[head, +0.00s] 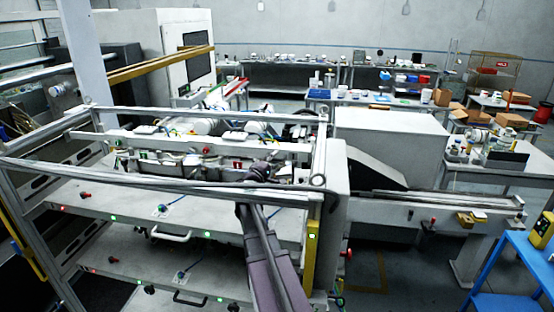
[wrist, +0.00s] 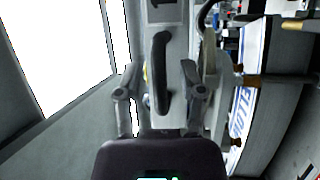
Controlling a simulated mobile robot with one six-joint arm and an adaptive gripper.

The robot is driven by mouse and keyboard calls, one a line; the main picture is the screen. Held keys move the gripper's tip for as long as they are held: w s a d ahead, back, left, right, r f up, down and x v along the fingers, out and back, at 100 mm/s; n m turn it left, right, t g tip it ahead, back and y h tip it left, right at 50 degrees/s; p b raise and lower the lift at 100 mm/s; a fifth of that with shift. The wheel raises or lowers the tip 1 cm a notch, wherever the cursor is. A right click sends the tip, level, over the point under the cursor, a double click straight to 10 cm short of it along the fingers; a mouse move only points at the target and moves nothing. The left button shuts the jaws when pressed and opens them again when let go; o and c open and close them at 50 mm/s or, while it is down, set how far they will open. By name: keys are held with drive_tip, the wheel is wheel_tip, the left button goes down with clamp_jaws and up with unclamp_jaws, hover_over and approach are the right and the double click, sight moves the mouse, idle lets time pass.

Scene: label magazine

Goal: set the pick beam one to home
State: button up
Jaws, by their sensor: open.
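In the wrist view a light grey plate (wrist: 162,20), likely part of the pick beam one, carries a dark mark like a "1" at the top edge. A black upright handle (wrist: 160,70) is fixed to it. My gripper (wrist: 158,82) is open, with one finger on each side of the handle; no contact shows. In the head view my gripper (head: 262,170) is at the frame's inner beams, small and dark. A long pale beam (head: 215,148) with small green and red marks runs behind it; I cannot tell its number.
A metal frame rail (head: 190,110) surrounds the beams. Below is a grey shelf (head: 190,212) with lights and handles. A conveyor arm (head: 440,205) extends right. A blue cart (head: 520,250) stands at the far right. In the wrist view, a dark peg (wrist: 275,79) sticks out right.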

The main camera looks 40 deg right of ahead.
drive_tip(key=shift+c, duration=0.2)
clamp_jaws()
drive_tip(key=shift+w+d, duration=1.3)
drive_tip(key=shift+d, duration=0.2)
drive_tip(key=shift+s, duration=0.1)
drive_tip(key=shift+o, duration=0.2)
unclamp_jaws()
drive_tip(key=shift+a, duration=0.15)
